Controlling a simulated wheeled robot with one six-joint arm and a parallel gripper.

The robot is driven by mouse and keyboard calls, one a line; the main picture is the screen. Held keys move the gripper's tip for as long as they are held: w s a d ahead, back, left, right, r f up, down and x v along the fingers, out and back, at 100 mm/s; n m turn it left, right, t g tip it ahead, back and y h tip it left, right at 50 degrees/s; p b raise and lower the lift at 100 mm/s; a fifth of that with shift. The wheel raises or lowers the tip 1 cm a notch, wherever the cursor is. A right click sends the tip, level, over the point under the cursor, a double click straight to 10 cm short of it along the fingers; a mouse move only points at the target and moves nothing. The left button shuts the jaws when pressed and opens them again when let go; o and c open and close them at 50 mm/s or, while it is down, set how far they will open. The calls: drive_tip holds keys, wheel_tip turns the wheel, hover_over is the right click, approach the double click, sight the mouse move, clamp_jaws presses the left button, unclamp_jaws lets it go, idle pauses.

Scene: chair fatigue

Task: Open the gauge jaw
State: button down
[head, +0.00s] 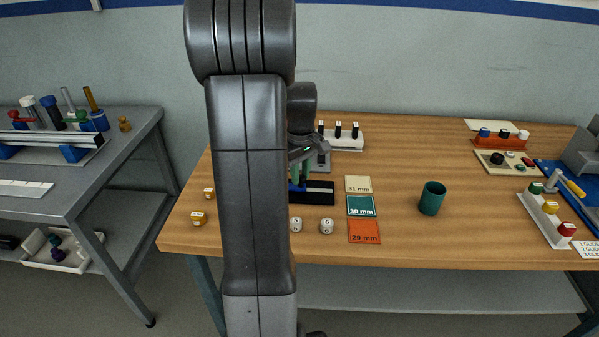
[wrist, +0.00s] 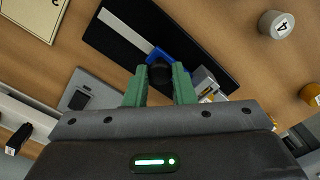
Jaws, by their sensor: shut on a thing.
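The gauge is a black base (wrist: 205,42) with a pale steel bar (wrist: 123,32) along it. Its blue jaw (wrist: 182,50) sits on the bar and carries a dark round knob (wrist: 160,73). My gripper (wrist: 160,80) has green fingers, which are shut on the knob from both sides. In the head view the gauge base (head: 319,192) lies on the wooden table, partly hidden by my arm. My gripper (head: 300,172) is at the base's left part there. A small silver block (wrist: 205,83) stands beside the right finger in the wrist view. The jaw's gap is hidden.
Cards marked 31 mm (head: 358,184), 30 mm (head: 361,206) and 29 mm (head: 364,231) lie right of the gauge. Numbered white pieces (head: 327,226) stand in front. A green cup (head: 432,198) stands further right. Behind is a rack with black pegs (head: 347,140).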

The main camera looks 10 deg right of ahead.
drive_tip(key=d, duration=0.1)
drive_tip(key=s+d, duration=0.1)
drive_tip(key=d, duration=0.1)
drive_tip(key=shift+d+p, duration=0.3)
drive_tip(key=shift+p, duration=0.05)
drive_tip(key=c, duration=1.6)
unclamp_jaws()
drive_tip(key=o, duration=0.4)
drive_tip(key=shift+d, duration=0.15)
drive_tip(key=shift+r, duration=0.55)
wheel_tip(320, 180, up, 13)
drive_tip(key=p, duration=0.1)
drive_tip(key=shift+f, duration=0.1)
